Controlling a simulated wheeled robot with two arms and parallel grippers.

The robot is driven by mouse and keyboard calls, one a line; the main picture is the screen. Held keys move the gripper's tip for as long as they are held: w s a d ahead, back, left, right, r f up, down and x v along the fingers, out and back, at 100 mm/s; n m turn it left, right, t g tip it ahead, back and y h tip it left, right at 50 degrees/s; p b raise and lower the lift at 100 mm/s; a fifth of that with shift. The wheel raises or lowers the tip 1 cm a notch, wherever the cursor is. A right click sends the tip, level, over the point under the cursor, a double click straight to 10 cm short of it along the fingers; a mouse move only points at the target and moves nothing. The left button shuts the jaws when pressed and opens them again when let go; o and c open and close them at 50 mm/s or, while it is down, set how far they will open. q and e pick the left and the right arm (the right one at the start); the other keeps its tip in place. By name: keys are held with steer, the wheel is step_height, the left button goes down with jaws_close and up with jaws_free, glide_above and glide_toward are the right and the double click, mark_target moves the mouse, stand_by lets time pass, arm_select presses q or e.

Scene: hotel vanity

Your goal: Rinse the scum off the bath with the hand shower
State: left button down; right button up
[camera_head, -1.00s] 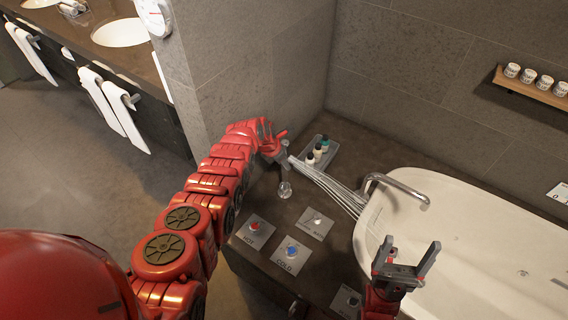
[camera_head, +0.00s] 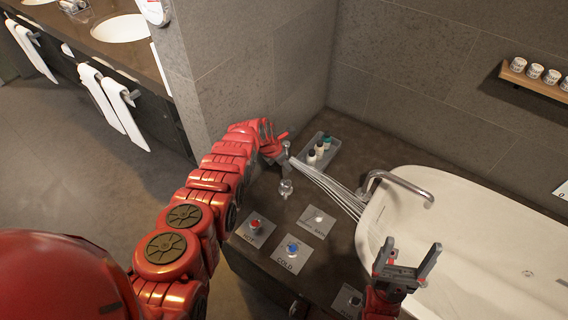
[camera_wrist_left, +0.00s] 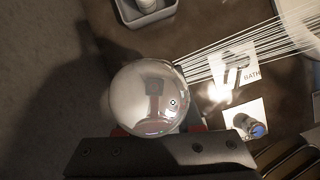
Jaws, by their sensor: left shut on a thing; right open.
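My left gripper (camera_head: 278,150) is shut on the hand shower (camera_head: 288,158) above the dark stone ledge. In the left wrist view, a shiny round chrome part (camera_wrist_left: 148,97) of it fills the space before the jaws. Thin white water streams (camera_head: 335,190) run from the shower to the right, towards the near-left end of the white bath (camera_head: 480,190). They also show in the wrist view (camera_wrist_left: 235,50). I cannot make out scum on the bath surface. My right gripper (camera_head: 407,260) is open and empty, over the bath's near-left rim.
A curved chrome spout (camera_head: 400,186) reaches over the bath rim. Red hot (camera_head: 255,224) and blue cold (camera_head: 292,247) knobs and a bath lever (camera_head: 318,217) sit on the ledge. A grey tray (camera_head: 330,150) of small bottles stands near the wall. A cup shelf (camera_head: 535,83) is on the wall.

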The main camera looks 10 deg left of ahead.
mark_target(283, 170)
arm_select(q)
steer(key=shift+f+b, duration=2.1)
steer(key=shift+f, duration=0.1)
steer(key=shift+c, duration=2.4)
jaws_free()
steer(key=p+v, duration=1.7)
steer(key=p, duration=0.6)
steer(key=shift+r, duration=0.2)
steer(key=shift+s+f, duration=0.1)
steer(key=shift+s, duration=0.05)
